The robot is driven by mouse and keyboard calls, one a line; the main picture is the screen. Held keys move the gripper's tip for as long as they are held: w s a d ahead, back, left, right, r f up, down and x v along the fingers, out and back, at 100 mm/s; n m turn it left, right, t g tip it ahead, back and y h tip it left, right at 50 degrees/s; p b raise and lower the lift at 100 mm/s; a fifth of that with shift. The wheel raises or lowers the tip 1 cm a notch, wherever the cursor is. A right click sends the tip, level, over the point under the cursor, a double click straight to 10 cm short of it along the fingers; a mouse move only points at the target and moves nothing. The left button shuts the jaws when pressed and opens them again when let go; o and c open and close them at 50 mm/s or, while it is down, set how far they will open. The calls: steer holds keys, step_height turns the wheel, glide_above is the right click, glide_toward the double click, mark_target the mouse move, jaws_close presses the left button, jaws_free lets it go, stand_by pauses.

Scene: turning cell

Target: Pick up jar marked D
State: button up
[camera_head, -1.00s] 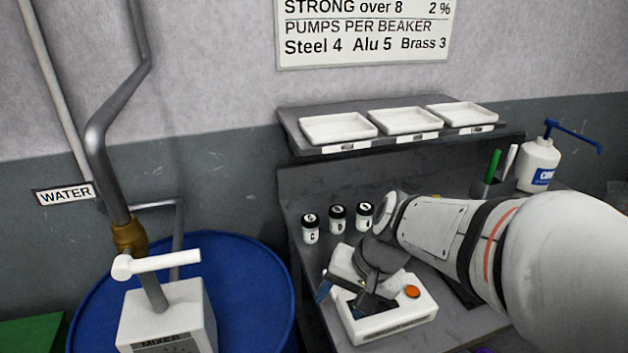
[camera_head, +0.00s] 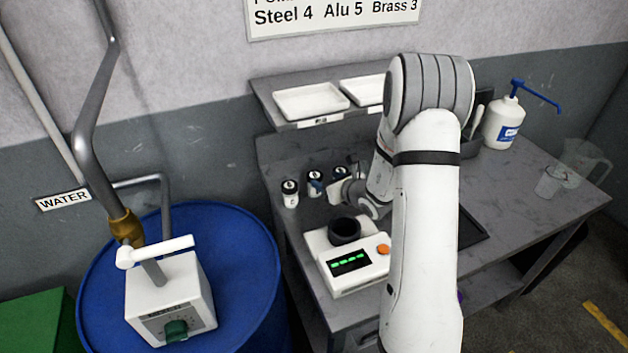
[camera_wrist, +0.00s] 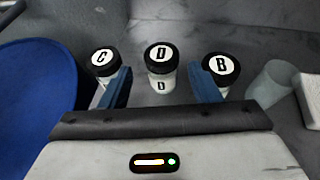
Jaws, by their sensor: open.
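The jar marked D (camera_wrist: 158,54) is a small white jar with a black lid and a white "D" disc on top. It stands upright in the middle of a row of three, and in the head view it is partly hidden by the gripper (camera_head: 314,179). My gripper (camera_wrist: 159,72) is open, its blue fingers to the left and right of jar D in the wrist view. Nothing is held. Whether the fingers reach around the jar or stop short of it is unclear.
Jar C (camera_wrist: 104,58) stands left of D and jar B (camera_wrist: 221,67) right, both close to the fingers. A white device (camera_head: 345,278) with a dark cup (camera_head: 345,230) sits in front. A shelf with trays (camera_head: 311,101) is above. A blue drum (camera_head: 245,260) stands left.

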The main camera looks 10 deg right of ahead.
mark_target(316, 176)
steer(key=shift+f+p+x, duration=0.1)
steer(key=shift+p+x, duration=0.7)
steer(key=shift+x, duration=1.15)
steer(key=shift+f+p+x, duration=0.15)
steer(key=shift+p+x, duration=0.65)
steer(key=shift+x, duration=1.15)
steer(key=shift+d, duration=0.15)
steer(key=c, duration=0.7)
steer(key=shift+c, duration=0.4)
steer(key=shift+s+r, duration=0.1)
